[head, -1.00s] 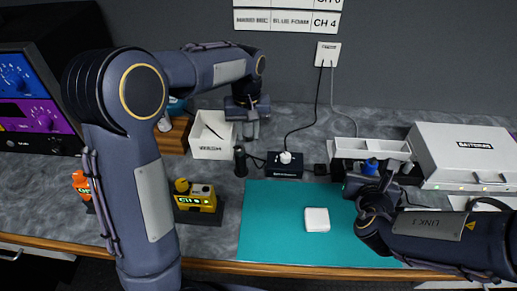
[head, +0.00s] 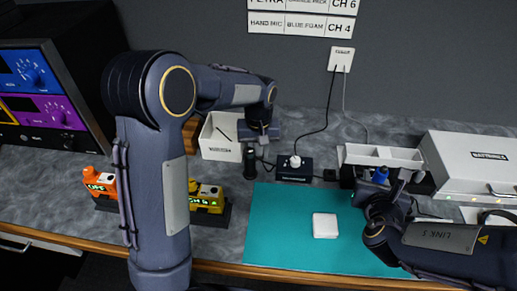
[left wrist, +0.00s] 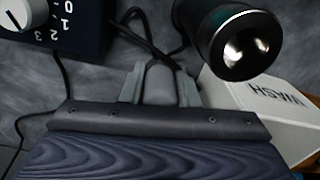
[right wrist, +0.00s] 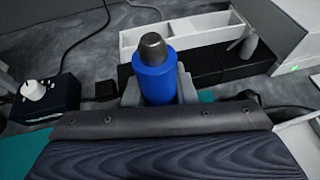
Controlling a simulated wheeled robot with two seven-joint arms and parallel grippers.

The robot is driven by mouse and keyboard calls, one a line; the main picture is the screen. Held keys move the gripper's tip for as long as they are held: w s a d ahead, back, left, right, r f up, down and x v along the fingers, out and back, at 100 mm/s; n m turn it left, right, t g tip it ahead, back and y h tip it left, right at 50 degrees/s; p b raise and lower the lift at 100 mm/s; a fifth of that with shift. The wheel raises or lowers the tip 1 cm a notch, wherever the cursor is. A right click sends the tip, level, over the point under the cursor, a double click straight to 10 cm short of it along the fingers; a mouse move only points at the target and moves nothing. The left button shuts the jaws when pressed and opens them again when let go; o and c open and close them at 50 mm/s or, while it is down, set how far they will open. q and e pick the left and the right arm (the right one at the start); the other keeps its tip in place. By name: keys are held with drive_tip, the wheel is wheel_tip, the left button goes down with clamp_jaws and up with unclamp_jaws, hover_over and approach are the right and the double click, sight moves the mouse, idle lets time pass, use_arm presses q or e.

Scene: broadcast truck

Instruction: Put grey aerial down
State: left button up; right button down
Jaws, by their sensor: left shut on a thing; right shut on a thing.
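My left gripper (head: 263,138) is above the counter at the back, near a white open box and a black cylinder. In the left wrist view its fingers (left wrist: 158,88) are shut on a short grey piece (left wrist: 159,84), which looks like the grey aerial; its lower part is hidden. My right gripper (head: 381,187) is at the right end of the teal mat, shut on a blue cylinder (head: 381,176). In the right wrist view this blue cylinder (right wrist: 154,82) has a dark grey tip and stands up between the fingers.
The black cylinder (head: 250,164) stands beside the white box (head: 217,147). A black knob box (head: 293,174) with cables is right of it. The teal mat (head: 285,230) holds only a small white block (head: 325,226). Yellow (head: 207,197) and orange (head: 100,182) packs are left. A white tray (head: 385,155) and case (head: 470,160) are right.

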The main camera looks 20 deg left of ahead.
use_arm(q)
drive_tip(key=shift+f, duration=0.25)
drive_tip(key=o, duration=1.1)
drive_tip(key=shift+r, duration=0.1)
wheel_tip(320, 180, up, 8)
drive_tip(key=shift+r+p, duration=0.2)
drive_tip(key=shift+p, duration=0.1)
